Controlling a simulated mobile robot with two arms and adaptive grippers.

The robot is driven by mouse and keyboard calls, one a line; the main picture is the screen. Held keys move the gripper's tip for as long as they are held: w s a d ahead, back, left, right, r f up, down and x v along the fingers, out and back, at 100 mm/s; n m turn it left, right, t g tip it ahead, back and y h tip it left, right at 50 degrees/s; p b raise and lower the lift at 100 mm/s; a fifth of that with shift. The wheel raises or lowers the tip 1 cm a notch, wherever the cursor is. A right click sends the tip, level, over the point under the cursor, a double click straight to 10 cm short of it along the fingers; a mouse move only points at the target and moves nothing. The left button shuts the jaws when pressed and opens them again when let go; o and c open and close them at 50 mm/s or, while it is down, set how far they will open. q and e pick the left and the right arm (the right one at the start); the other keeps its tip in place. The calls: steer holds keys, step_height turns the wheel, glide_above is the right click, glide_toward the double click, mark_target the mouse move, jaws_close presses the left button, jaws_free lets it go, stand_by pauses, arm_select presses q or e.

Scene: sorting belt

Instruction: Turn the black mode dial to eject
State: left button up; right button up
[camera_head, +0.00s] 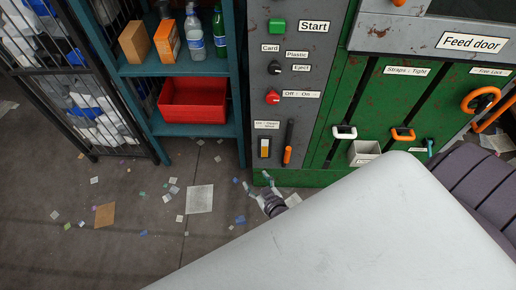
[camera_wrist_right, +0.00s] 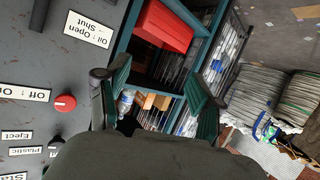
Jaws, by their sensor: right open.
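The black mode dial (camera_head: 275,67) is on the grey control panel, beside the labels Card, Plastic and Eject. Its pointer is too small to read surely. The dial also shows in the right wrist view (camera_wrist_right: 57,144), at the left, apart from the fingers. My right gripper (camera_head: 257,184) is low in front of the machine's base, well below the dial in the head view. In the right wrist view its two green-padded fingers (camera_wrist_right: 158,92) are spread with nothing between them. My left gripper is not in view.
The panel also has a green Start button (camera_head: 277,26), a red Off/On knob (camera_head: 272,97), a rocker switch (camera_head: 264,148) and an orange-handled lever (camera_head: 288,142). A teal shelf (camera_head: 190,70) with a red bin (camera_head: 192,100) stands left. Scraps litter the floor.

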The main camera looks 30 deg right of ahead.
steer(key=shift+s+a+f+g, duration=0.2)
steer(key=shift+s+f, duration=0.2)
steer(key=shift+f, duration=0.3)
steer(key=shift+s+a+f+g, duration=0.1)
steer(key=shift+s+f+g, duration=0.2)
steer(key=shift+f, duration=0.35)
steer(key=s+f+n+g+y, duration=0.15)
steer(key=s+f+g, duration=0.35)
steer(key=s+f, duration=0.8)
steer(key=s+d+f+g, duration=0.1)
steer(key=s+f+g, duration=0.2)
steer(key=s, duration=0.7)
steer(key=s+d+f+g+h, duration=0.1)
steer(key=s+f, duration=0.4)
steer(key=s, duration=0.5)
steer(key=d+g, duration=0.1)
steer(key=g, duration=0.1)
steer(key=shift+s+f+g, duration=0.15)
steer(key=shift+s+g, duration=0.05)
steer(key=shift+g, duration=0.1)
